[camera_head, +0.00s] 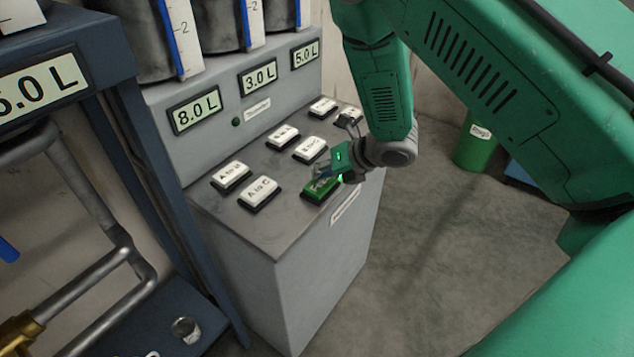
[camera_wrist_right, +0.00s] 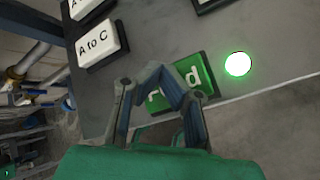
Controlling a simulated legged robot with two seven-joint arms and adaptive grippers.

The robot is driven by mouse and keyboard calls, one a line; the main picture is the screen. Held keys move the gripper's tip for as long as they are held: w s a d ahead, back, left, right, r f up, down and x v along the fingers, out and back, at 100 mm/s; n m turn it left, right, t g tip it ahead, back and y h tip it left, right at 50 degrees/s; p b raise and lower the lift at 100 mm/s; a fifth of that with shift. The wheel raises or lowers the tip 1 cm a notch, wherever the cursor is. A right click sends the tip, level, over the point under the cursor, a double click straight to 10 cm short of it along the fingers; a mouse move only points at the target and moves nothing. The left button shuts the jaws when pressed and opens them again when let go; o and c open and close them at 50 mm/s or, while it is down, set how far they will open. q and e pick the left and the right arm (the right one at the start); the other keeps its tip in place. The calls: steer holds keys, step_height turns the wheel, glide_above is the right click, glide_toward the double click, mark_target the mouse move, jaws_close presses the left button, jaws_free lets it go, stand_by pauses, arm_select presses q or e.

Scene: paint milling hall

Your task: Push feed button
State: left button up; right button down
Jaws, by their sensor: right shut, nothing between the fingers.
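The green feed button (camera_head: 322,188) sits at the front edge of the grey console's sloped top, beside the white "A to C" button (camera_head: 259,191). My right gripper (camera_head: 321,172) is shut and empty, with its fingertips over the green button. In the right wrist view the green button (camera_wrist_right: 187,84) is partly hidden by the fingers (camera_wrist_right: 155,75), and only part of its lettering shows. I cannot tell whether the fingertips touch it. A round green light (camera_wrist_right: 238,64) glows beside it. My left gripper is in neither view.
Several other white buttons, such as "A to B" (camera_head: 231,176), stand close by on the console (camera_head: 279,226). Displays (camera_head: 194,113) read 8.0 L, 3.0 L and 5.0 L. A dark blue frame with pipes (camera_head: 110,232) stands left. Open floor (camera_head: 455,260) lies right.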

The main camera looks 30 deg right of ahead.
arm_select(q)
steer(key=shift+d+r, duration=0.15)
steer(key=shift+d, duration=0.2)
arm_select(e)
steer(key=shift+d, duration=0.35)
steer(key=shift+a, duration=0.1)
